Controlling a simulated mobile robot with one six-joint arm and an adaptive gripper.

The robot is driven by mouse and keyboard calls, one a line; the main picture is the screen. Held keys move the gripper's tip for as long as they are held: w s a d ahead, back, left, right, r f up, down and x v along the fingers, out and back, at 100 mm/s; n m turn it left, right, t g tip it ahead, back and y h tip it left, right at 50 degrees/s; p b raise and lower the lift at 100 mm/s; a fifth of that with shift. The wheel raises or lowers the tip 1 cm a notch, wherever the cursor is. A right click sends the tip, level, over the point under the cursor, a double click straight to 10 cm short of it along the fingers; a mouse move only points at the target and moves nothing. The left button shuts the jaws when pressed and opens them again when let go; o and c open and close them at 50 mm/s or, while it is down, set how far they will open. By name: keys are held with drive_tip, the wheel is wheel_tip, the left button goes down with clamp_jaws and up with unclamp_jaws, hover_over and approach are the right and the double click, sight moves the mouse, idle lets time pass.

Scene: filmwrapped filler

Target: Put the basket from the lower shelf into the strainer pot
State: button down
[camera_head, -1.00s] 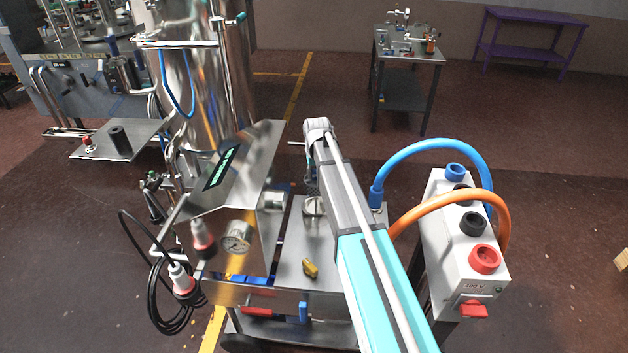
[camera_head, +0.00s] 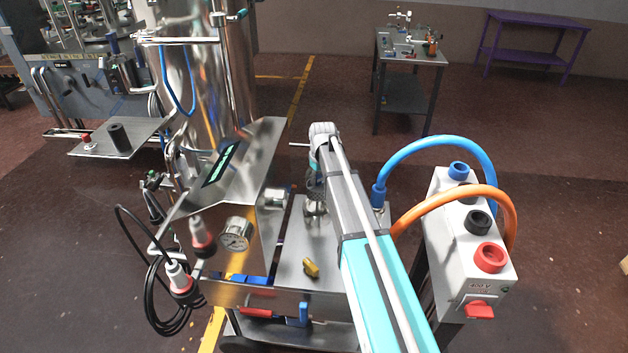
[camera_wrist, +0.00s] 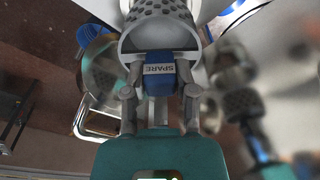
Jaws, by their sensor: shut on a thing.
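My gripper (camera_wrist: 160,98) is shut on the blue handle, marked SPARE, of a grey perforated basket (camera_wrist: 160,9) in the wrist view. In the head view the basket (camera_head: 315,186) hangs under the end of my arm, partly hidden by it. A round metal fitting, likely the strainer pot (camera_head: 313,216), stands on the steel cart top just below the basket. I cannot tell whether the basket touches it or is partly inside it. In the wrist view a round shiny rim shows at the left; I cannot tell if it is the pot.
A slanted steel panel (camera_head: 240,165) with a gauge (camera_head: 235,234) stands close to the left. A yellow handle (camera_head: 311,268) is in front on the cart top. Blue (camera_head: 440,145) and orange (camera_head: 470,195) hoses and a switch box (camera_head: 455,250) flank the right.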

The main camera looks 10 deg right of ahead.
sight(318, 200)
drive_tip(key=shift+s+f, duration=0.1)
idle(0.3)
drive_tip(key=shift+s+f+b, duration=0.1)
drive_tip(key=shift+f+b, duration=0.3)
drive_tip(key=shift+b, duration=0.1)
drive_tip(key=shift+f+b, duration=4.2)
drive_tip(key=shift+s+f+b, duration=0.1)
drive_tip(key=shift+f+b, duration=0.25)
drive_tip(key=shift+b, duration=0.05)
drive_tip(key=c, duration=0.6)
unclamp_jaws()
drive_tip(key=shift+c, duration=0.2)
drive_tip(key=o, duration=0.3)
drive_tip(key=shift+r, duration=0.15)
wheel_tip(318, 200, up, 10)
drive_tip(key=p, duration=1)
